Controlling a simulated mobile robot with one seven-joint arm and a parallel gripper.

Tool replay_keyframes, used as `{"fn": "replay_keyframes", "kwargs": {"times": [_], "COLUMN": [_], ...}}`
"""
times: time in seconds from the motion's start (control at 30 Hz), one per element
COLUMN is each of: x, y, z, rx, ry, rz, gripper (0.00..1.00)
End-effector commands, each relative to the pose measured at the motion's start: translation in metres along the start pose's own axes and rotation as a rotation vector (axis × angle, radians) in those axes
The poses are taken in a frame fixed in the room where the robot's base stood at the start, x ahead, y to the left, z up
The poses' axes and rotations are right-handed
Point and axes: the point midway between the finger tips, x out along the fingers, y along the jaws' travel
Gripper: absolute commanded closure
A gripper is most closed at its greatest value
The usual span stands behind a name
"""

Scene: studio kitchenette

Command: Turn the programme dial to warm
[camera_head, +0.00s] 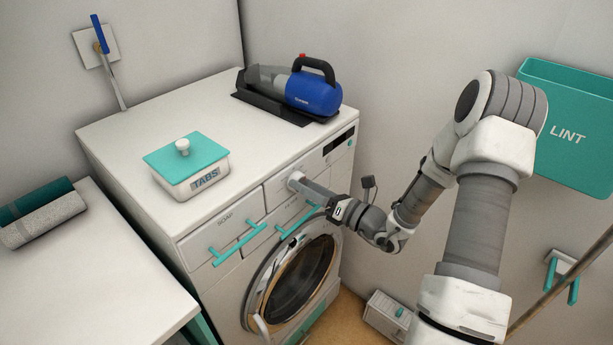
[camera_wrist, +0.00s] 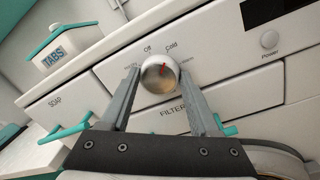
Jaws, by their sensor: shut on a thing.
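The programme dial (camera_wrist: 159,76) is a round, silvery knob with a red mark on the washing machine's front panel. In the wrist view the red mark points up and slightly right, towards the word Cold. Off stands to the left of Cold.
The soap drawer (camera_head: 223,232) and filter flap have teal bar handles below the dial. A power button (camera_wrist: 269,40) and dark display sit to its right. A TABS box (camera_head: 190,172) and a blue hand vacuum (camera_head: 313,92) stand on top of the machine.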

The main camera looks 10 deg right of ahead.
Motion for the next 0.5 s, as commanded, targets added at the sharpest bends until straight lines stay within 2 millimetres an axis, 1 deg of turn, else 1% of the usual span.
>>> {"fn": "replay_keyframes", "kwargs": {"times": [0.03,0.5], "x": [-0.0005,-0.0002], "y": [0.0024,0.0021], "z": [0.0038,0.002], "rx": [0.047,0.481], "ry": [-0.003,-0.038], "rz": [-0.002,-0.008], "gripper": [0.93,0.93]}}
